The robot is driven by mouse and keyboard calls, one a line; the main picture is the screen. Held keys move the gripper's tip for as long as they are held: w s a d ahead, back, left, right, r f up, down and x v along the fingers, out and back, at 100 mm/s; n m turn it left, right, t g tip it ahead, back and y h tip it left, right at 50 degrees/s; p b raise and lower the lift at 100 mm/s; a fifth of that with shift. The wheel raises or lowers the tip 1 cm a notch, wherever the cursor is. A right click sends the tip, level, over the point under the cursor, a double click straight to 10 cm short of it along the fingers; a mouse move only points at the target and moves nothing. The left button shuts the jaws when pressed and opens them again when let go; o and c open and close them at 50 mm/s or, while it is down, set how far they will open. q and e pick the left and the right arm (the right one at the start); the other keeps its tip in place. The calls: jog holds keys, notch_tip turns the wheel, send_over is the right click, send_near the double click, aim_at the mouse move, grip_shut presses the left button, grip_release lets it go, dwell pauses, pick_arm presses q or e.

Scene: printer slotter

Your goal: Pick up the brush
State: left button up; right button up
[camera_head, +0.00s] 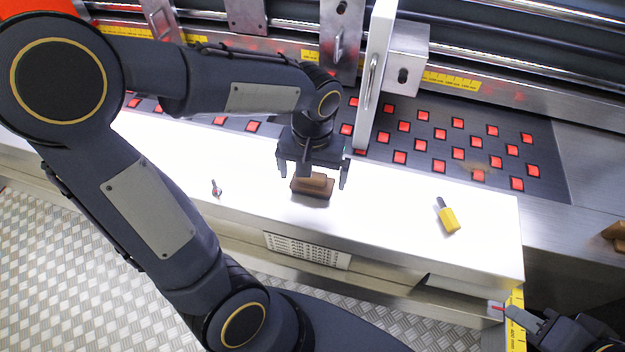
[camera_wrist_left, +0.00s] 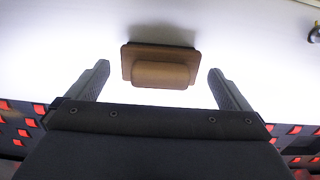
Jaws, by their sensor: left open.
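The brush (camera_head: 313,188) is a brown block with a raised rounded handle, lying on the white ledge. My left gripper (camera_head: 312,180) is over it, pointing down, with one finger on each side. The left wrist view shows the brush (camera_wrist_left: 160,66) ahead of and between the two open fingers of the gripper (camera_wrist_left: 160,82), with gaps on both sides. My left gripper is open and empty. My right gripper (camera_head: 515,316) is partly in view at the lower right, beside the ledge's end; its jaw opening is unclear.
A small red-tipped knob (camera_head: 216,188) is on the left. A tall pale plate with a handle (camera_head: 375,75) stands behind the gripper. A brown object (camera_head: 615,236) is at the right edge.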

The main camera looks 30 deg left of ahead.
pick_arm(q)
notch_tip(320, 180, down, 2)
jog(key=shift+f, duration=0.1)
jog(key=c, duration=0.9)
jog(key=shift+c, duration=0.2)
